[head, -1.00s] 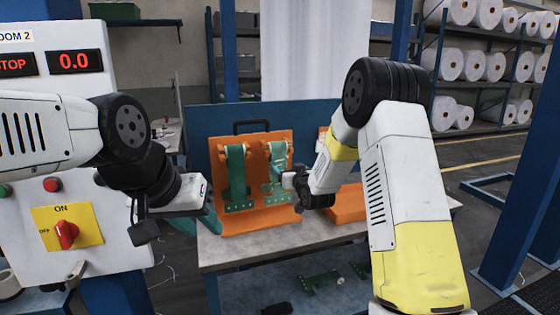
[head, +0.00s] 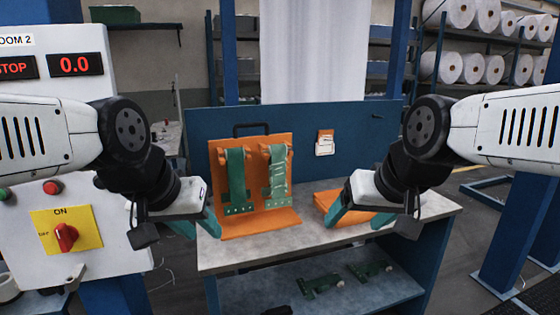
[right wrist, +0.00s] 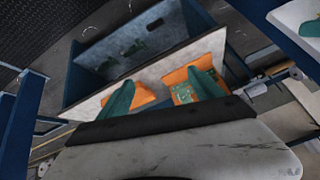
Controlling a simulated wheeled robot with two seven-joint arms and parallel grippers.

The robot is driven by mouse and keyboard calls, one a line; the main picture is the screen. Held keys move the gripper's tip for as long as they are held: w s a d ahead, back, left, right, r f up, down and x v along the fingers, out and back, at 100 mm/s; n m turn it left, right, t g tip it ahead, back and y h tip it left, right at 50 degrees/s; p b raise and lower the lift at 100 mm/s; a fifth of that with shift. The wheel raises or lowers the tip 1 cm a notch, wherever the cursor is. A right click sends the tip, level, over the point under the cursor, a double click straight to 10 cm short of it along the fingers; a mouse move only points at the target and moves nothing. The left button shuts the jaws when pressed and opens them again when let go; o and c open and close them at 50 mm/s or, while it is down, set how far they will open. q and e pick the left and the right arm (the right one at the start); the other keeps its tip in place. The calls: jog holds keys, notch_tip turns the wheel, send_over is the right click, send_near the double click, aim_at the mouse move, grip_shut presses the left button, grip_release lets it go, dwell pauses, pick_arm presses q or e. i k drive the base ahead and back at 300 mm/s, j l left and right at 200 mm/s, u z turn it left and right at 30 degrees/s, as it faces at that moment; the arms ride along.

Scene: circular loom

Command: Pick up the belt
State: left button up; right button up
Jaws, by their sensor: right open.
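Two green belts hang side by side on an upright orange stand (head: 258,222): a left belt (head: 237,172) and a right belt (head: 276,175). Each has a green bar with holes at its lower end. My right gripper (head: 357,217) is open and empty, to the right of the stand and apart from both belts. Its teal fingers also show in the right wrist view (right wrist: 163,92), with orange surfaces and some green beyond them. My left gripper (head: 197,224) has its teal fingers apart, empty, at the left of the stand.
The stand is on a grey workbench (head: 300,245) with a blue back panel (head: 350,125). An orange block (head: 325,197) lies right of the stand. Green parts (head: 320,287) lie on the lower shelf. A control panel (head: 60,185) with a red switch stands close on the left.

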aim_at(277, 176)
jog(key=z, duration=1.05)
jog(key=k+j+z, duration=0.15)
jog(key=j+z, duration=0.25)
jog(key=k+j+z, duration=0.15)
jog(key=j+z, duration=0.25)
jog(key=k+j+z, duration=0.1)
jog(key=k+z, duration=0.15)
jog(key=z, duration=0.15)
jog(key=j, duration=0.45)
jog(key=k+j, duration=0.15)
jog(key=j, duration=0.25)
